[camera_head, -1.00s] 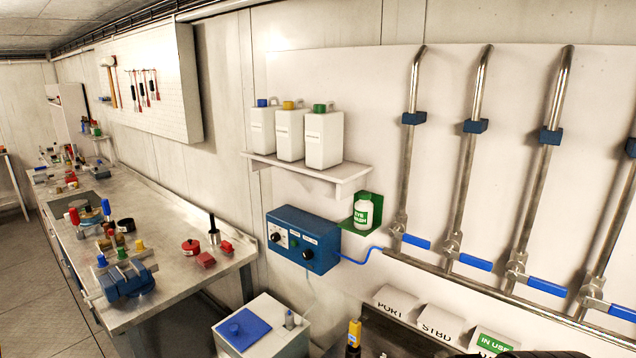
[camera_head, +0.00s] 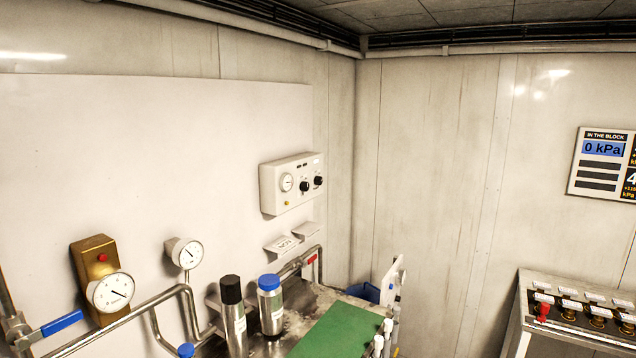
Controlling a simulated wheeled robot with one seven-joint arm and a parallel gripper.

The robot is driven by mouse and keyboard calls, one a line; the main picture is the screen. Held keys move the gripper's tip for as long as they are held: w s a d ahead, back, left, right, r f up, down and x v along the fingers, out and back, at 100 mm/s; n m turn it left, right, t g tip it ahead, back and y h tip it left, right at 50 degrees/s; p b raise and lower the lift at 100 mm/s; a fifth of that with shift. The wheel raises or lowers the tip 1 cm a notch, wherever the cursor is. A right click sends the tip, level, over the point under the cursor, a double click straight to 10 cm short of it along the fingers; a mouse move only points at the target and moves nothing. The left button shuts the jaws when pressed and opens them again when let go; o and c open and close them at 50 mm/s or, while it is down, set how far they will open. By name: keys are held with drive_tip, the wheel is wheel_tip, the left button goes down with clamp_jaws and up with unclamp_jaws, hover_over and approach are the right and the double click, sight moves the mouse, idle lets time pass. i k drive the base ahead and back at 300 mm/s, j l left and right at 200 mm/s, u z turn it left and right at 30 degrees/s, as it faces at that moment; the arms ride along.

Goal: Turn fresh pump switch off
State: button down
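A sloped switch console (camera_head: 527,312) stands at the lower right in the head view. Its dark panel carries several switches with small white labels, too small to read. One red switch (camera_head: 543,311) is at the left of the panel; the others look brass or dark. I cannot tell which is the fresh pump switch, or its position. A beige wall box (camera_head: 268,190) with a gauge and black knobs hangs left of the corner; its labels are unreadable too. My gripper is not in view.
A wall display (camera_head: 603,148) reads 0 kPa. At lower left are pipes, a brass box (camera_head: 98,258) with a gauge, and a blue-handled valve (camera_head: 62,323). Two cylinders (camera_head: 270,303) stand beside a green board (camera_head: 338,330). The floor is not visible.

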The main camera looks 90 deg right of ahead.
sight(318, 180)
drive_tip(key=z, duration=2.85)
drive_tip(key=l+u, duration=0.35)
drive_tip(key=l, duration=0.25)
drive_tip(key=l+u, duration=0.35)
drive_tip(key=l, duration=0.3)
drive_tip(key=k+l+u, duration=0.1)
drive_tip(key=l+u, duration=0.25)
drive_tip(key=l, duration=0.25)
